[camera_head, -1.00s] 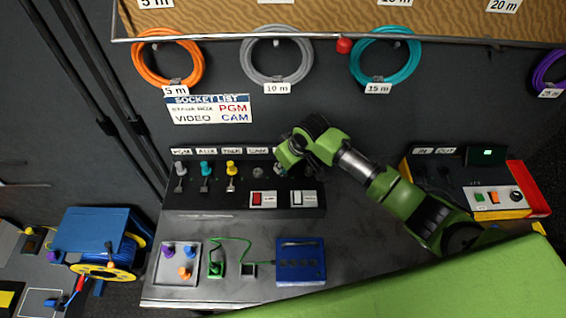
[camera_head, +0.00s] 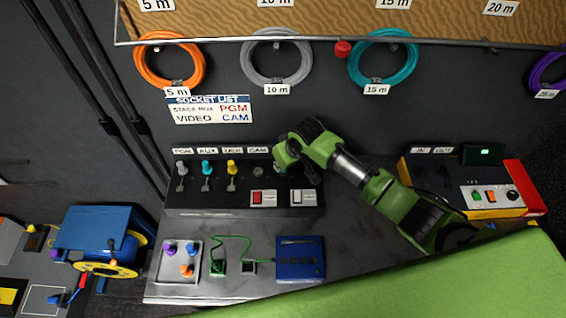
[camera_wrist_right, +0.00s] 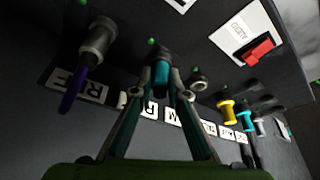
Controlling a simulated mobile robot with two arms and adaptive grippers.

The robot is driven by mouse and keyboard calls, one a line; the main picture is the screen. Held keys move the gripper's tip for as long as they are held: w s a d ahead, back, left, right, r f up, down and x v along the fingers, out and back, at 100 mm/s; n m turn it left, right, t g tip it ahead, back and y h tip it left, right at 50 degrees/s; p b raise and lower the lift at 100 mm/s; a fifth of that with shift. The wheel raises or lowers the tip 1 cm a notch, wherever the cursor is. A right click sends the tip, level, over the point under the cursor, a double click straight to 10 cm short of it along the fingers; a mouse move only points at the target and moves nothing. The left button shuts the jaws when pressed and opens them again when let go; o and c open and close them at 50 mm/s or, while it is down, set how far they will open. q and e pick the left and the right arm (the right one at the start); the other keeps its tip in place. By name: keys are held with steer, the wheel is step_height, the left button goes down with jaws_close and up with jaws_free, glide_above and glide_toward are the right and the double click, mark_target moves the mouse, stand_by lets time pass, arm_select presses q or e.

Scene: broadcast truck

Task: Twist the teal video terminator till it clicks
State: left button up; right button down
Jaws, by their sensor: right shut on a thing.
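The teal video terminator (camera_wrist_right: 161,75) is upright between the fingertips in the right wrist view, its dark end against the socket panel (camera_wrist_right: 200,65). My right gripper (camera_wrist_right: 161,88) is shut on it. In the head view this gripper (camera_head: 283,163) is at the right part of the socket panel (camera_head: 235,205), and its own links hide the terminator there. Whether the terminator is fully seated cannot be seen. My left gripper is not in view.
Grey (camera_head: 181,168), teal (camera_head: 207,168) and yellow (camera_head: 232,168) plugs stand in the panel left of the gripper. A purple-tailed connector (camera_wrist_right: 90,55) is close beside it in the wrist view. A plug tray (camera_head: 163,262) and blue box (camera_head: 300,260) lie in front.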

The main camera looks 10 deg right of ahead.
steer(key=shift+m+h+p, duration=0.4)
steer(key=shift+m+p, duration=0.45)
steer(key=shift+m, duration=0.15)
steer(key=shift+f+m, duration=0.1)
steer(key=shift+m, duration=0.4)
steer(key=shift+s+p, duration=0.1)
steer(key=shift+p, duration=0.35)
steer(key=shift+m+h, duration=0.4)
steer(key=shift+m, duration=0.7)
steer(key=shift+m+h, duration=0.4)
steer(key=shift+m, duration=0.2)
